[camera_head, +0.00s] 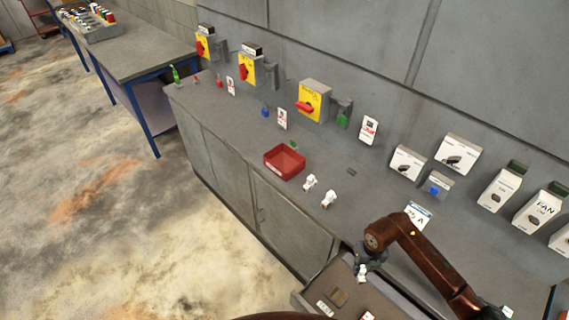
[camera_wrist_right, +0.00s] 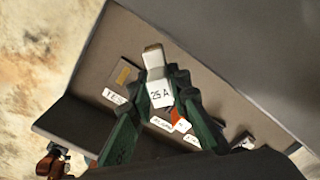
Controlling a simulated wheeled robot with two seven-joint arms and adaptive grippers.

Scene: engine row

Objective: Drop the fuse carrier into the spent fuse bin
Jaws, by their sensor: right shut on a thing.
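My right gripper (camera_head: 361,266) is shut on a white fuse carrier (camera_wrist_right: 158,84) marked "25 A". In the right wrist view the carrier sits between the two green fingers, its tip pointing away from them. In the head view it hangs above an open drawer or tray (camera_head: 312,299) at the front of the bench. A red open bin (camera_head: 284,162), likely the spent fuse bin, stands on the bench top, up and left of the gripper and apart from it. Its visible floor looks empty. My left gripper does not show.
Two white fuse carriers (camera_head: 310,182) (camera_head: 328,199) stand on the bench between the bin and my right gripper. The drawer holds labelled pieces (camera_head: 337,297). Bench around the bin is mostly clear.

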